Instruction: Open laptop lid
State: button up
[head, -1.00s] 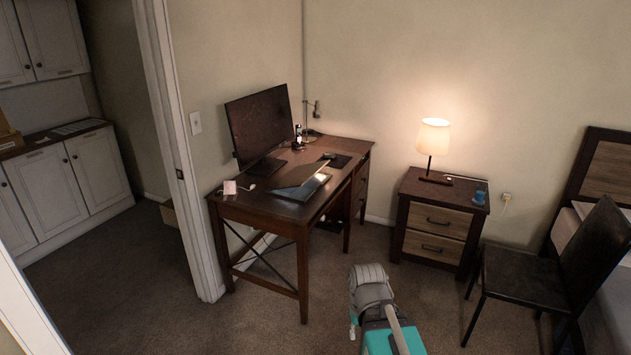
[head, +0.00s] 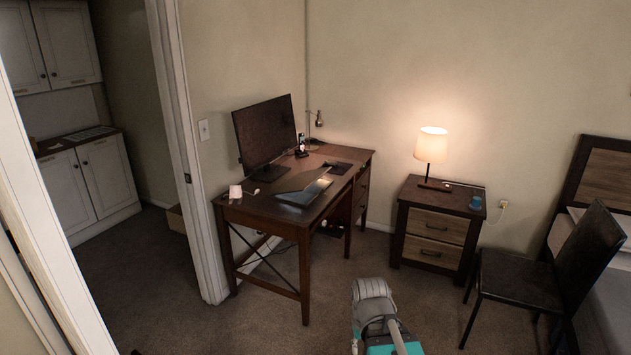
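The laptop (head: 306,192) lies on the dark brown desk (head: 258,208), in front of the monitor. Its lid appears partly raised, tilted over the base at a low angle; the exact angle is hard to tell at this distance. Part of my arm shows at the bottom centre, well in front of the desk and apart from the laptop. My gripper's fingers do not show in this view.
A nightstand (head: 437,227) with a lit lamp (head: 432,146) and a chair (head: 538,275) are to the right. Carpet before the desk is clear.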

aim_at(302, 180)
jog(key=u, duration=0.45)
jog(key=i, duration=1.3)
jog(key=u, duration=0.4)
jog(key=i, duration=0.95)
jog(key=z, duration=0.65)
jog(key=i, duration=0.9)
jog(key=k, duration=0.45)
